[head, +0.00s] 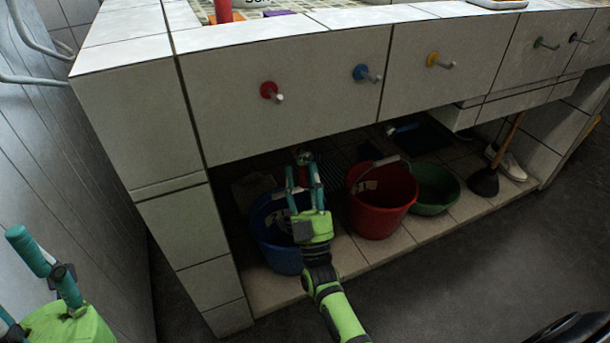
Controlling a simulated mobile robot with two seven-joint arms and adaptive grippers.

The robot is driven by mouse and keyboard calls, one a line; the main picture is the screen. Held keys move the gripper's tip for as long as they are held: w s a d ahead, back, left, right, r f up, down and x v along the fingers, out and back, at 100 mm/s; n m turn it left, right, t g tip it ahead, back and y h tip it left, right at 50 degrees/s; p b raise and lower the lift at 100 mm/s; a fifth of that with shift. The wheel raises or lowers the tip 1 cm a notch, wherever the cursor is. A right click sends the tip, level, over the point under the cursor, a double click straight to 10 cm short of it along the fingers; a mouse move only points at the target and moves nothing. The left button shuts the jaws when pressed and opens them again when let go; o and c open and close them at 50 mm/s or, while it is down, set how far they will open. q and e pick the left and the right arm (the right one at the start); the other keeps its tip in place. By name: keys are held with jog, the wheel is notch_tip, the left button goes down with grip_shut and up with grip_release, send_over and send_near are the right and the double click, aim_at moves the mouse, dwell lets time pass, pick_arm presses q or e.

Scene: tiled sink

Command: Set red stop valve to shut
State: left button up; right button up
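The red stop valve (269,91) is on the tiled front panel, leftmost in a row of coloured valves. It has a round red disc and a short, pale-tipped handle pointing right and slightly down. My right gripper (303,165) is below it, in front of the opening under the counter. Its teal fingers are apart, and it does not touch the valve. A small round, partly reddish thing (304,157) shows by its fingertips; I cannot tell what it is or whether they touch. My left gripper (17,280) is at the lower left, partly cut off, with its fingers apart.
Blue (361,73), yellow (434,60), green (540,43) and black (574,38) valves continue to the right. Below stand a blue bucket (270,228), a red bucket (382,212), a green basin (434,190) and a plunger (484,182). The panel around the red valve is clear.

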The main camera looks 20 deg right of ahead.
jog(key=shift+s, duration=0.1)
jog(key=v, duration=1.2)
jog(key=shift+r, duration=0.1)
